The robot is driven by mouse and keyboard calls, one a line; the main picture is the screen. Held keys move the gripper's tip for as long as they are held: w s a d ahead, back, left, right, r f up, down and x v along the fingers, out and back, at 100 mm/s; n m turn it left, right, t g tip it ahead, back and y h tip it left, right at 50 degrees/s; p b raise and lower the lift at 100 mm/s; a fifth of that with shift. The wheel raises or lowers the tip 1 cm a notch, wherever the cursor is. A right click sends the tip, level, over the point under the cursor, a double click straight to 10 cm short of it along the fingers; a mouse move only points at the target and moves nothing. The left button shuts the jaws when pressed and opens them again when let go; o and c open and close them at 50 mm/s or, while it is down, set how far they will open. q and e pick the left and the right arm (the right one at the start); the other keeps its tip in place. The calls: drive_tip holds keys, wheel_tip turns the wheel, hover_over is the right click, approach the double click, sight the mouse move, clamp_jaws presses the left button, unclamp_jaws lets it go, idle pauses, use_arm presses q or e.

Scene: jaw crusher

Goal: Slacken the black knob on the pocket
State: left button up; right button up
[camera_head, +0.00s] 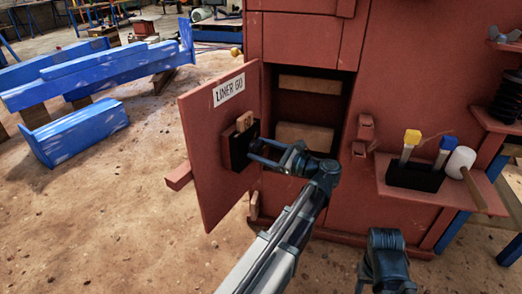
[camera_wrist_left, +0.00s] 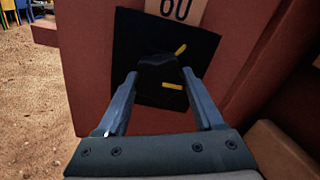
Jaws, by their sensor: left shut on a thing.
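The dark pocket (camera_head: 238,151) is fixed on the open red door and holds light wooden tags (camera_head: 244,121). In the left wrist view the pocket's black face (camera_wrist_left: 130,40) fills the middle, below a tag marked 60 (camera_wrist_left: 176,10). The black knob (camera_wrist_left: 158,72) on this face is hard to tell from the dark pocket. One yellow mark (camera_wrist_left: 180,49) is slanted and another (camera_wrist_left: 172,86) lies level below it. My left gripper (camera_head: 256,151) reaches the pocket from the right, with its fingers (camera_wrist_left: 159,76) shut on the sides of the knob.
The red door (camera_head: 212,124) with a LINER GO label stands open beside a recess in the red machine (camera_head: 300,40). A shelf (camera_head: 425,198) at right holds a black holder with brushes and a white mallet (camera_head: 460,161).

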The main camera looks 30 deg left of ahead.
use_arm(q)
drive_tip(key=n, duration=0.5)
drive_tip(key=shift+n, duration=0.3)
drive_tip(key=n, duration=0.5)
drive_tip(key=shift+w+r, duration=0.1)
drive_tip(key=shift+n, duration=0.4)
drive_tip(key=o, duration=1.4)
drive_tip(key=shift+d, duration=0.1)
drive_tip(key=d, duration=1.3)
drive_tip(key=shift+s+d, duration=0.2)
drive_tip(key=shift+d, duration=0.15)
